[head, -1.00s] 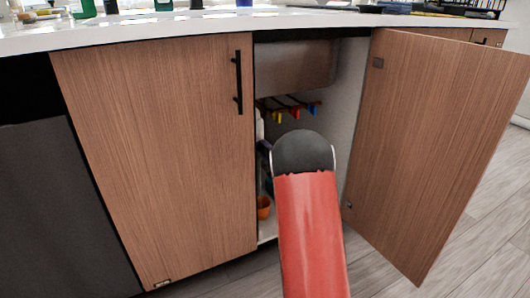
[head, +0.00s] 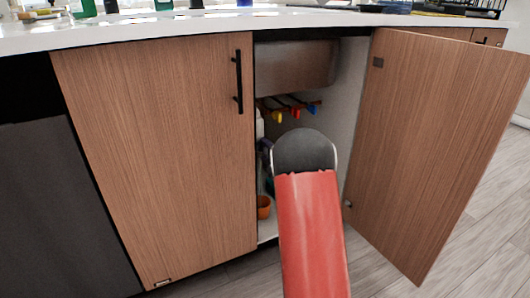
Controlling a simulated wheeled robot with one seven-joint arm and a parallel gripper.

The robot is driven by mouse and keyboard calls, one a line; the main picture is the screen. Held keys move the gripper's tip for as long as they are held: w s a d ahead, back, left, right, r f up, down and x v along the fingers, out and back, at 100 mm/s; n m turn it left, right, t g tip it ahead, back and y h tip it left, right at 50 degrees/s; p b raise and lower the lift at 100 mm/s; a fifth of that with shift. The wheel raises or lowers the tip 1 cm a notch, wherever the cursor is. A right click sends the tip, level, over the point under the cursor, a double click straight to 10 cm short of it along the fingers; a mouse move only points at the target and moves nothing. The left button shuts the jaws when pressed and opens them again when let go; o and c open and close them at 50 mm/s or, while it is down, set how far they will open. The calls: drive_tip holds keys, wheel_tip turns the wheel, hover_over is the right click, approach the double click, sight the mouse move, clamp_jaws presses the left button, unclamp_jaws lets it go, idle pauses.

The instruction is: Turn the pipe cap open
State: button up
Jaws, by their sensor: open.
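Under the sink, brown pipes (head: 288,103) run across inside the open cabinet. Small coloured pieces sit on them: a yellow one (head: 279,117), a red one (head: 296,113) and a blue one (head: 312,109). I cannot tell which of these, if any, is the pipe cap. My red arm with its dark rounded joint reaches up from the bottom of the head view into the cabinet opening, below the pipes. My gripper is hidden behind the arm, so its place relative to the pipes does not show.
The right cabinet door (head: 435,150) stands open, and the left door (head: 155,165) is shut. The sink basin (head: 298,65) hangs above the pipes. An orange cup (head: 264,207) stands on the cabinet floor, left of my arm. The white countertop (head: 200,25) runs above.

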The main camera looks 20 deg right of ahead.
drive_tip(key=s, duration=0.7)
drive_tip(key=shift+d, duration=0.1)
drive_tip(key=s+a+r+m+g+h, duration=0.3)
drive_tip(key=s+a+r+m+g, duration=0.3)
drive_tip(key=s+a+r+m, duration=0.4)
drive_tip(key=s+a+f+m+g+y, duration=0.1)
drive_tip(key=s+a+m+g, duration=0.3)
drive_tip(key=s, duration=0.9)
drive_tip(key=s+a+f+m+g+y, duration=0.15)
drive_tip(key=s+a+m, duration=0.25)
drive_tip(key=s+a, duration=0.55)
drive_tip(key=s+d+r+p, duration=0.1)
drive_tip(key=s+r+p, duration=0.1)
drive_tip(key=r+p, duration=0.4)
drive_tip(key=s+d+r+p, duration=0.1)
drive_tip(key=s+r+p, duration=0.1)
drive_tip(key=r+p, duration=0.4)
drive_tip(key=shift+d+r+m+g+p, duration=0.25)
drive_tip(key=shift+r+m+g+p, duration=0.15)
drive_tip(key=shift+p, duration=0.4)
